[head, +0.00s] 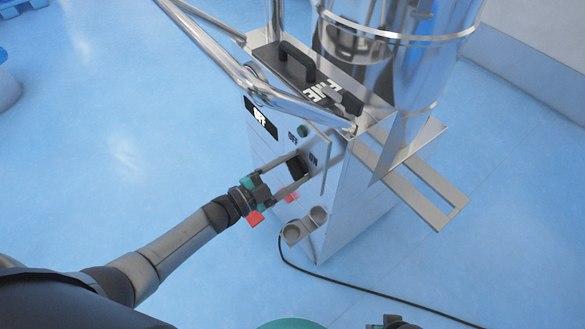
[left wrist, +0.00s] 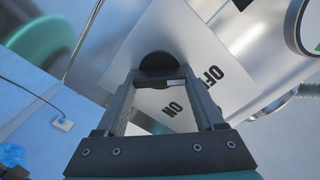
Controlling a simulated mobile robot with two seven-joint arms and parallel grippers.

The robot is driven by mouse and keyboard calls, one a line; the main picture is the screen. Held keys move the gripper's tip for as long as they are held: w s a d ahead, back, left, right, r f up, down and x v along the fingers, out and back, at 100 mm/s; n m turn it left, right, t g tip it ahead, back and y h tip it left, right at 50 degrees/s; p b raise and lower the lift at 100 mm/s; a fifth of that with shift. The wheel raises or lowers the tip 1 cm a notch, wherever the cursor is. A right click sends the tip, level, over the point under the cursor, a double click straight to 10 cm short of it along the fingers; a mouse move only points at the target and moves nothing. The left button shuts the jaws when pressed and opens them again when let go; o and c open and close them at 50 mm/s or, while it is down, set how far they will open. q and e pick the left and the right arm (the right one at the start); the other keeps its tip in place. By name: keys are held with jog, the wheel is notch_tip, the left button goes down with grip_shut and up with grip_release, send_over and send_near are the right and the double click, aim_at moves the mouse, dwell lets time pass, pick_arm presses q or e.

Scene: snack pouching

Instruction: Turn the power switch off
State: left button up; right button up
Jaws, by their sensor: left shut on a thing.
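The black power switch (head: 296,168) is on the grey front panel of a metal machine, with printed OFF and ON labels beside it. It also shows in the left wrist view as a round black knob (left wrist: 158,61). My left gripper (head: 300,170) reaches it from the lower left, with one finger on each side, and is shut on it. In the left wrist view the fingers (left wrist: 160,78) straddle the knob and partly hide it. The switch's exact angle is hard to tell. My right gripper's fingers are not in view.
Grey cup-like holders (head: 304,226) stick out below, with a black cable (head: 372,290) on the floor. A metal pipe (head: 215,50) crosses above.

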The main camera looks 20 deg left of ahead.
pick_arm(q)
jog(key=o, duration=1.4)
jog(key=shift+s+a, duration=0.25)
jog(key=shift+s, duration=0.05)
jog(key=p+v, duration=0.2)
jog(key=v, duration=1.2)
jog(key=shift+s+a+p, duration=0.15)
jog(key=shift+p, duration=0.15)
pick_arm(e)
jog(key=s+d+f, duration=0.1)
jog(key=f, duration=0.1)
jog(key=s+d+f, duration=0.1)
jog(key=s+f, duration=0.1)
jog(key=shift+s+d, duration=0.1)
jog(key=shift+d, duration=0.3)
